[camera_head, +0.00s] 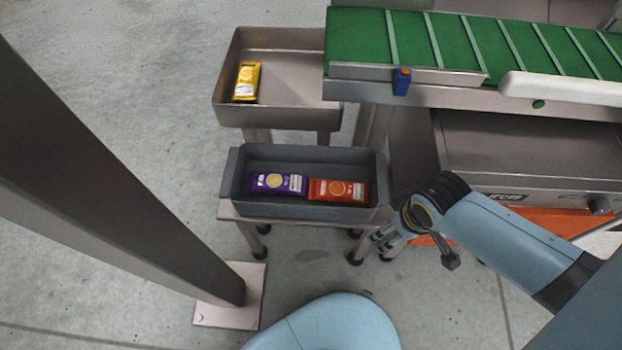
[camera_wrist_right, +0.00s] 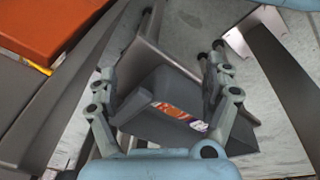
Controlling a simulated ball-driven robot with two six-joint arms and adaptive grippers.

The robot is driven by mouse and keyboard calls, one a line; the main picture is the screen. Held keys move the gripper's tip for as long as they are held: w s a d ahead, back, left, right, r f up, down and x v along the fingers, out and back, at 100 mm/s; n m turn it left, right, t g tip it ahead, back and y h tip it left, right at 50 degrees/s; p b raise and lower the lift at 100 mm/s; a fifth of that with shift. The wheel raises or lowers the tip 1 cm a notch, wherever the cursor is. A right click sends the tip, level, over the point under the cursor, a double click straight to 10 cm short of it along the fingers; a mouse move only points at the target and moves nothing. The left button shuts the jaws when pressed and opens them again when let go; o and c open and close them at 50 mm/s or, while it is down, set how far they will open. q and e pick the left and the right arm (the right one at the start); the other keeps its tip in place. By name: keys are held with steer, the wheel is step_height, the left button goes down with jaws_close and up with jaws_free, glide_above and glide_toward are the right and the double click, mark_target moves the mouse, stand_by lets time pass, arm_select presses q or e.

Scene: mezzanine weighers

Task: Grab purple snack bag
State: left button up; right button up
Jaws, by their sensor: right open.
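The purple snack bag (camera_head: 274,183) lies flat in the left part of a dark grey bin (camera_head: 300,153) in the head view. A red-orange snack bag (camera_head: 337,190) lies right beside it in the same bin. My right gripper (camera_head: 367,247) is off the bin's front right corner, empty. In the right wrist view my right gripper (camera_wrist_right: 158,85) is open, with its fingers spread on either side of the bin (camera_wrist_right: 160,92). The red-orange bag (camera_wrist_right: 172,110) shows between them, and a little of the purple bag (camera_wrist_right: 199,126) shows beyond it. My left gripper is not in view.
A metal tray (camera_head: 300,90) behind the bin holds a yellow bag (camera_head: 246,80). A green conveyor (camera_head: 375,40) and a weigher (camera_head: 530,150) stand at the right. A dark post (camera_head: 110,180) crosses the left side. The bin stands on a small metal stand (camera_head: 229,212).

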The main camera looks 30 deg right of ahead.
steer(key=w+a+r, duration=0.1)
steer(key=w+r, duration=0.1)
steer(key=w, duration=0.2)
steer(key=n+g+y+b, duration=0.1)
steer(key=n+g+b, duration=0.1)
steer(key=n, duration=0.8)
glide_toward(285, 181)
steer(key=shift+s, duration=0.25)
steer(key=shift+w+a+f, duration=0.15)
steer(key=shift+f+b, duration=0.4)
steer(key=shift+b, duration=0.15)
step_height(285, 181, down, 4)
steer(key=b, duration=0.4)
steer(key=shift+f, duration=0.25)
step_height(285, 181, down, 5)
steer(key=b, duration=0.6)
steer(key=shift+w+f, duration=0.1)
steer(key=shift+f, duration=0.1)
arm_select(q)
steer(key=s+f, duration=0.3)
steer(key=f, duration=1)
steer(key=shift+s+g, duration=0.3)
arm_select(e)
steer(key=shift+r, duration=0.2)
